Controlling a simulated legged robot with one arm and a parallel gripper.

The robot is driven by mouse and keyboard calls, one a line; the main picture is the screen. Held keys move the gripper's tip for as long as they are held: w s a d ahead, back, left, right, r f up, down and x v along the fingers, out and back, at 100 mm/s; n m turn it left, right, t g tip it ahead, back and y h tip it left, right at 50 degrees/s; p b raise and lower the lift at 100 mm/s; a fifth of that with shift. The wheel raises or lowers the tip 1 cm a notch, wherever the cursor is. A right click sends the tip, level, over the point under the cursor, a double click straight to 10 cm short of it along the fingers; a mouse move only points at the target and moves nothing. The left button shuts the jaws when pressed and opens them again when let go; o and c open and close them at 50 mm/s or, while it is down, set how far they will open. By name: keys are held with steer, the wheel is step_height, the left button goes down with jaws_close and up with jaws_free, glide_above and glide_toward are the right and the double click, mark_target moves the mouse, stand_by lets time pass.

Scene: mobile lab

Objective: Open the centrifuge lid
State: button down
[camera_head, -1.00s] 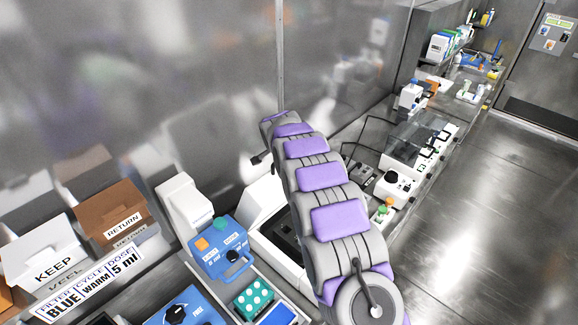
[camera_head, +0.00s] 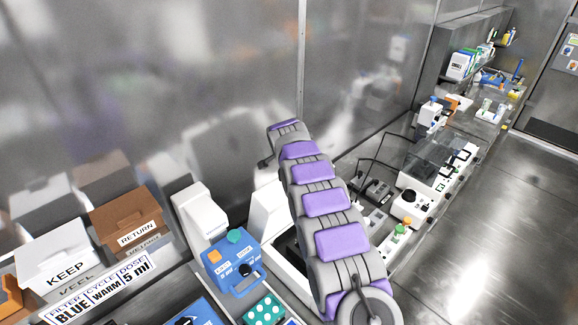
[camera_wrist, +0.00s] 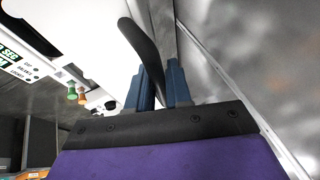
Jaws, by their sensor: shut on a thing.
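The centrifuge is a white box, mostly hidden behind my arm in the head view. A white upright panel (camera_head: 268,211), which looks like its raised lid, stands left of my arm. A dark area shows at its base, partly covered by the arm. In the wrist view, a broad white surface (camera_wrist: 85,45) fills the upper left. My gripper (camera_wrist: 161,75) has its two blue fingers close together around a curved dark handle (camera_wrist: 143,48) beside that white surface. In the head view, the gripper's end is largely hidden beyond the purple-padded arm.
A blue device (camera_head: 233,262) with orange and green buttons stands left of the centrifuge. A brown RETURN box (camera_head: 128,219) and white KEEP box (camera_head: 58,260) are farther left. White instruments (camera_head: 425,185) line the bench at right, beside open floor.

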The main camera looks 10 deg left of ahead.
steer(key=c, duration=1.1)
jaws_free()
steer(key=b+v, duration=0.2)
steer(key=v, duration=1.5)
steer(key=shift+s+a, duration=0.1)
steer(key=shift+a, duration=0.1)
